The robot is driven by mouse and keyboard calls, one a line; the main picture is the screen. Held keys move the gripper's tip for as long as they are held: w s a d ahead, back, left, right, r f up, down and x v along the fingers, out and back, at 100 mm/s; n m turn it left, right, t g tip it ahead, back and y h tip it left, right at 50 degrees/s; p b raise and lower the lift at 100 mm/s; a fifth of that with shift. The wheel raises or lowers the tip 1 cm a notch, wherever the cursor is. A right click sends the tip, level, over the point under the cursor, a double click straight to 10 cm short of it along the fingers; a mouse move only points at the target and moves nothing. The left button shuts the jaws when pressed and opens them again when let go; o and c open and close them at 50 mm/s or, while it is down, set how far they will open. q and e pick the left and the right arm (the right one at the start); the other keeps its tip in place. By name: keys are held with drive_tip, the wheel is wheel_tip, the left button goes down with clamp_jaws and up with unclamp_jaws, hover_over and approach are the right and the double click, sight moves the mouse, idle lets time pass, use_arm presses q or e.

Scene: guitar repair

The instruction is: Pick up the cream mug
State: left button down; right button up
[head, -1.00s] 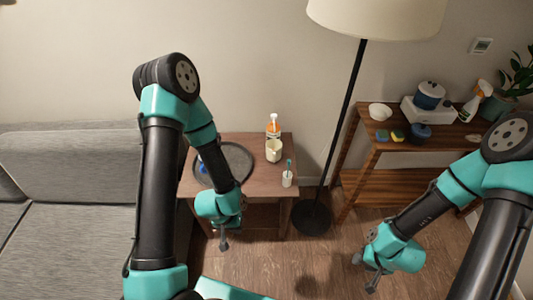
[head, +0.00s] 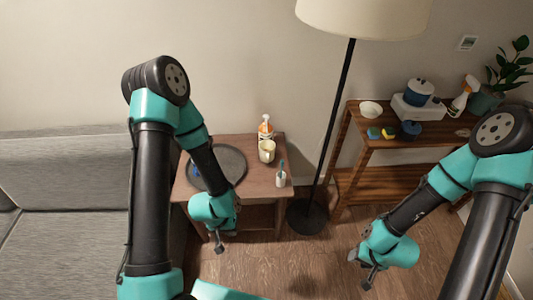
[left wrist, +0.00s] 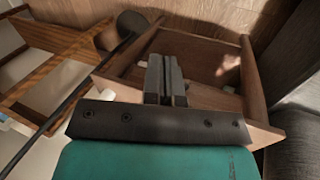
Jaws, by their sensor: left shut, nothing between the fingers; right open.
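The cream mug (head: 266,151) stands upright on the small wooden side table, just in front of an orange and white bottle (head: 265,128). My left gripper (head: 219,248) hangs low in front of the table, to the left of the mug and nearer to me, shut and empty. In the left wrist view my left gripper's fingers (left wrist: 165,78) are together in front of the table, and the mug does not show. My right gripper (head: 360,272) is open and empty over the floor at the right, well away from the mug.
The side table (head: 256,186) also bears a dark round tray (head: 232,160) and a small white cup with a toothbrush (head: 281,179). A floor lamp pole (head: 334,125) stands right of it. A wooden shelf (head: 385,171) with several items stands further right; a grey sofa (head: 65,175) is left.

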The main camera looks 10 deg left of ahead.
use_arm(q)
drive_tip(key=c, duration=1.8)
unclamp_jaws()
drive_tip(key=shift+c, duration=0.2)
drive_tip(key=o, duration=1)
